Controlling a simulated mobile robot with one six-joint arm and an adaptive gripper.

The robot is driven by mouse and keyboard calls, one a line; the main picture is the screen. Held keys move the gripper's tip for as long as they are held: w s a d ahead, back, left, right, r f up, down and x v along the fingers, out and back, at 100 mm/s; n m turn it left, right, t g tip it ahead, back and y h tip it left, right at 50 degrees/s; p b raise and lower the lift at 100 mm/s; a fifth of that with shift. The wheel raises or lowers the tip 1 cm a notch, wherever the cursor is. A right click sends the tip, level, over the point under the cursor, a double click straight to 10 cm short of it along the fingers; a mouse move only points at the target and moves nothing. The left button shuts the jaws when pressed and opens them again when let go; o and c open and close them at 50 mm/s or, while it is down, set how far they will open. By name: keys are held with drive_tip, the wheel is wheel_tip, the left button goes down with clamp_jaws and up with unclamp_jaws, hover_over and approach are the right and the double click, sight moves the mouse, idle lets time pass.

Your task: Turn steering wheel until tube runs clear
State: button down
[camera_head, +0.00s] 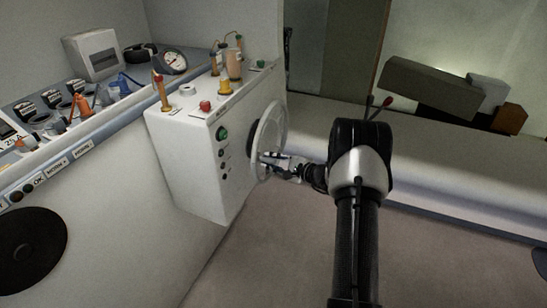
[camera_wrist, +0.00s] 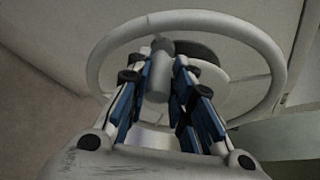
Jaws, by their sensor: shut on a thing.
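The steering wheel (camera_head: 276,124) is a pale grey ring on the right face of a white console box. In the wrist view the wheel's rim (camera_wrist: 262,50) arches over my gripper (camera_wrist: 160,85). My gripper (camera_head: 266,158) is at the wheel in the head view. Its blue-padded fingers are shut on a grey upright knob (camera_wrist: 158,80) that stands within the ring in the wrist view. How the knob joins the wheel is hidden by the fingers. A small amber-topped fitting (camera_head: 225,87) stands on the console, but I cannot make out a tube or its contents.
The white console (camera_head: 180,150) carries red and green buttons, brass fittings and a flask-like part (camera_head: 234,64). A gauge (camera_head: 174,61) and several orange and blue items lie on the shelf at left. A pale bench (camera_head: 440,165) runs behind my arm. The floor (camera_head: 270,250) below is clear.

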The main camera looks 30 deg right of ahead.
drive_tip(key=shift+f, duration=0.35)
drive_tip(key=c, duration=1.4)
unclamp_jaws()
drive_tip(key=shift+s+r, duration=0.1)
drive_tip(key=v, duration=1.1)
drive_tip(key=shift+s, duration=0.4)
drive_tip(key=shift+c, duration=0.4)
